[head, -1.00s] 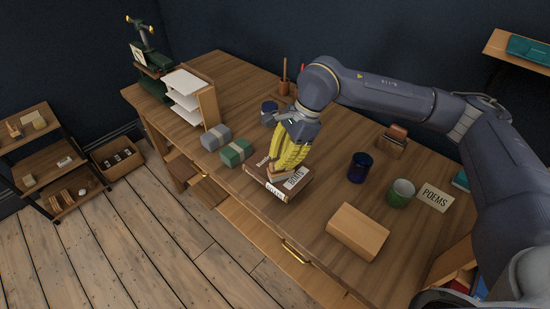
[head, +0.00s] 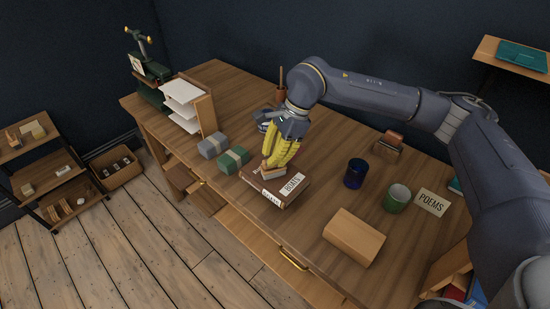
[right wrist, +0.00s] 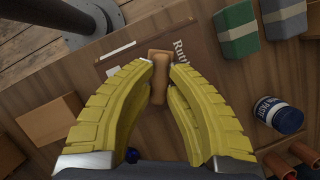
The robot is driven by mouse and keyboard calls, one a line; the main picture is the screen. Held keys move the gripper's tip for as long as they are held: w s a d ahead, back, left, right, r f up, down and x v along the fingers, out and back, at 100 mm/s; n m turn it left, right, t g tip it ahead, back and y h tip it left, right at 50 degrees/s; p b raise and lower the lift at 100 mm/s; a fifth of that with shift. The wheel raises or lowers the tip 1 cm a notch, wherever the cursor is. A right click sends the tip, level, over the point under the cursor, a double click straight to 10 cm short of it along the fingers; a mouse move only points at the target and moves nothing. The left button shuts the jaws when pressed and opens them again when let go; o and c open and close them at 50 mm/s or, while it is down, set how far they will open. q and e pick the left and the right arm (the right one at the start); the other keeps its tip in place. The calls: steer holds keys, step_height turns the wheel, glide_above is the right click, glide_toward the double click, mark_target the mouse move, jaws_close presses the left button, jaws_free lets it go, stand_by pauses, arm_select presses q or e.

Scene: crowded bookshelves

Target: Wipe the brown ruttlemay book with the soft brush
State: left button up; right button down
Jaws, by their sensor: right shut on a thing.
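The brown ruttlemay book (head: 262,188) lies flat near the desk's front edge, with white labels on its cover and spine. In the right wrist view the book (right wrist: 200,66) shows part of its title, "Rutt". My right gripper (head: 273,163) points down over the book's far left part. Its yellow fingers (right wrist: 160,66) are shut on the wooden back of the soft brush (right wrist: 158,78). The brush (head: 269,171) is low at the cover; its bristles are hidden, so I cannot tell whether they touch. My left gripper is not in view.
Green (head: 234,160) and grey (head: 213,144) wrapped bundles sit left of the book. A tan box (head: 354,237), blue cup (head: 355,173) and green cup (head: 397,198) stand to the right. Bare desk lies between book and box.

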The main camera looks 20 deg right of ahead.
steer(key=shift+w+a+f, duration=0.1)
steer(key=shift+w+a, duration=0.1)
steer(key=shift+w, duration=0.35)
steer(key=shift+w+a+f, duration=0.1)
steer(key=shift+w+a, duration=0.75)
steer(key=shift+w, duration=0.3)
steer(key=shift+w+a, duration=0.85)
steer(key=shift+w, duration=0.3)
steer(key=shift+w+d, duration=0.1)
steer(key=shift+w+d, duration=0.35)
steer(key=shift+d, duration=0.15)
steer(key=shift+s+d, duration=0.5)
steer(key=shift+s, duration=0.35)
steer(key=shift+s+d, duration=0.5)
steer(key=shift+s, duration=0.3)
steer(key=shift+s+d, duration=0.65)
steer(key=shift+s, duration=0.25)
steer(key=shift+s+d, duration=0.6)
steer(key=shift+s, duration=0.3)
steer(key=shift+s+d+f, duration=0.1)
steer(key=shift+s+d, duration=0.35)
steer(key=shift+s, duration=0.35)
steer(key=shift+s+d+f, duration=0.1)
steer(key=shift+s+d, duration=0.05)
steer(key=shift+s, duration=0.05)
